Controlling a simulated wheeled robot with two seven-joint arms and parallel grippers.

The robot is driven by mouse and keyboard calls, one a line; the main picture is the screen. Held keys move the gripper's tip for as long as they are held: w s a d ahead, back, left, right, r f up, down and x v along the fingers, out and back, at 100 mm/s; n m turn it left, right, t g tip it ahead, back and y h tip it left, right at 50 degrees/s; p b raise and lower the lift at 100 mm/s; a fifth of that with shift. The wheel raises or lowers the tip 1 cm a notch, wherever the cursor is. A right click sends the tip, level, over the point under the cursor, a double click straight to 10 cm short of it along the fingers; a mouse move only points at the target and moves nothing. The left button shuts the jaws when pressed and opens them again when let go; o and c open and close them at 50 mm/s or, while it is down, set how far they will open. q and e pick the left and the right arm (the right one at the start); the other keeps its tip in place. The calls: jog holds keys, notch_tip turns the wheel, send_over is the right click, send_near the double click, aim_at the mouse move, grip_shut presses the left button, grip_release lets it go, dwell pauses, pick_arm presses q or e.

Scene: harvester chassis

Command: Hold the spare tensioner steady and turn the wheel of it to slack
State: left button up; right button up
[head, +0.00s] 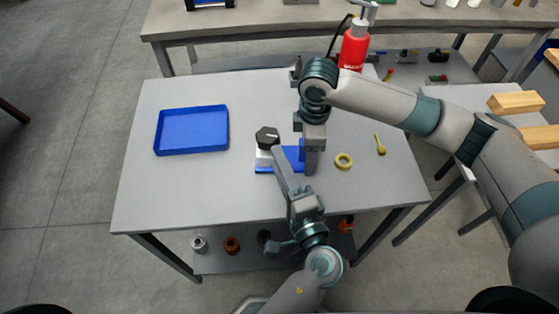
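The tensioner stands on the grey table in the head view. It has a blue body (292,155), a pale block at its left end and a dark many-sided wheel (267,134) with a light mark on top. My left gripper (278,155) reaches up from below, its fingers beside the pale block and just below the wheel. Its fingers are seen edge-on, so the gap between them is hidden. My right gripper (311,165) points down at the right end of the blue body, hiding part of it. I cannot tell whether it grips the body.
An empty blue tray (158,139) lies on the left of the table (190,190). A yellow ring (344,161) and a small yellow tool (380,145) lie to the right. A red bottle (354,50) stands at the back. Wood blocks (517,102) sit on a right-hand table.

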aim_at(258, 142)
pick_arm(q)
jog(key=o, duration=0.5)
jog(key=shift+a, duration=0.1)
jog(key=w+a+r+m+h, duration=0.2)
jog(key=w+a+m+h, duration=0.3)
jog(key=m+h, duration=0.5)
jog(key=w+a+r+m+h, duration=0.2)
jog(key=w+a+m+h, duration=0.4)
jog(key=m, duration=0.8)
jog(key=s+f+m+g+h, duration=0.1)
jog(key=s+m+g, duration=0.1)
jog(key=m, duration=0.1)
jog(key=s+d+f+m+g+h, duration=0.1)
jog(key=s+m+g+h, duration=0.1)
jog(key=s+m+g, duration=0.1)
jog(key=s+f+m+g+h, duration=0.1)
jog(key=s+m+g+h, duration=0.1)
jog(key=m+g, duration=0.1)
jog(key=shift+s+d+m, duration=0.25)
jog(key=shift+s+m, duration=0.1)
jog(key=shift+m, duration=0.15)
jog(key=shift+w+d, duration=0.1)
jog(key=shift+d, duration=0.05)
